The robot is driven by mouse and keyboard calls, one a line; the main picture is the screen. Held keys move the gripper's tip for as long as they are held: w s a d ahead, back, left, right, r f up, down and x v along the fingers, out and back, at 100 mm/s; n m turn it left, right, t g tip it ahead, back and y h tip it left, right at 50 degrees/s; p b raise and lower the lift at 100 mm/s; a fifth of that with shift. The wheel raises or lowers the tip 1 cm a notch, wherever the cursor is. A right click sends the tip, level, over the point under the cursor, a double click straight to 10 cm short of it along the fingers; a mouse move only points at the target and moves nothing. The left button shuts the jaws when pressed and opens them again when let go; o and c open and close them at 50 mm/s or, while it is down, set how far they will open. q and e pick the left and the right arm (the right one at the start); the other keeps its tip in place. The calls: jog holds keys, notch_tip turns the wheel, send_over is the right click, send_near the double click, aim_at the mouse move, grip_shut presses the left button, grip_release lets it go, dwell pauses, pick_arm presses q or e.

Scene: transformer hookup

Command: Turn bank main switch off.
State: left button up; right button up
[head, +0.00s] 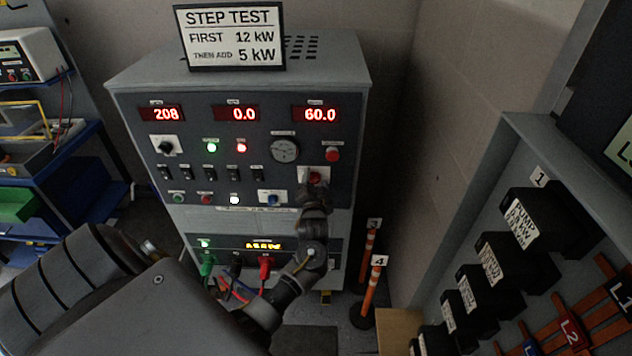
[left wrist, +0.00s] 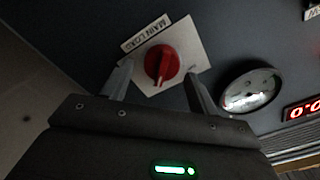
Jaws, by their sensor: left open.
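The main switch is a red rotary knob (left wrist: 162,63) on a square white plate labelled "MAIN LOAD" in the left wrist view. In the head view the red knob (head: 315,178) shows at the lower right of the grey load bank panel (head: 232,122). My left gripper (left wrist: 160,82) is open, with one finger on each side of the knob. I cannot tell whether the fingers touch it. In the head view my left gripper (head: 314,188) is in front of the plate and hides part of it. My right gripper is not in view.
The panel displays (head: 237,113) read 208, 0.0 and 60.0. A round gauge (head: 285,150) and a red button (head: 332,154) are above the knob. Green and red plugs with cables (head: 265,266) are below. Orange posts (head: 370,285) and black labelled boxes (head: 522,228) stand to the right.

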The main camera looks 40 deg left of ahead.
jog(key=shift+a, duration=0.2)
pick_arm(q)
jog(key=shift+c, duration=1.3)
jog(key=c, duration=0.7)
